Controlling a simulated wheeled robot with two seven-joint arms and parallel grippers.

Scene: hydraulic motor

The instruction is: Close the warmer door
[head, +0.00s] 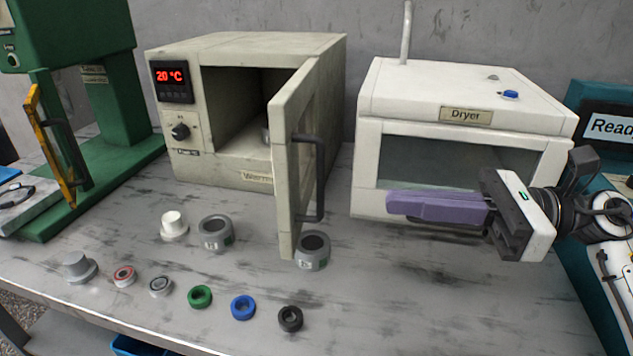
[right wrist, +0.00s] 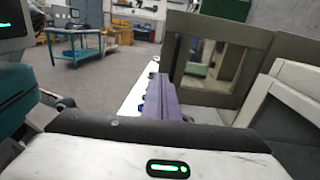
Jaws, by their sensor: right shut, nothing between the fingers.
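The warmer (head: 245,45) is a beige box with a red "20 °C" display, at the back left of centre in the head view. Its door (head: 291,170) stands wide open, swung out toward the front, with a dark handle (head: 320,180) on its right face. My right gripper (head: 392,206), with purple fingers, is shut and empty in front of the dryer, to the right of the door and apart from it. The right wrist view shows the purple fingers (right wrist: 172,103) and a beige framed door with a window (right wrist: 205,62) beyond them. My left gripper is not in view.
The white dryer (head: 400,90) stands right of the warmer, close behind my right gripper. A grey ring part (head: 312,252) sits at the foot of the door, another (head: 215,233) left of it. Several small rings line the table front. A green press (head: 110,120) stands left.

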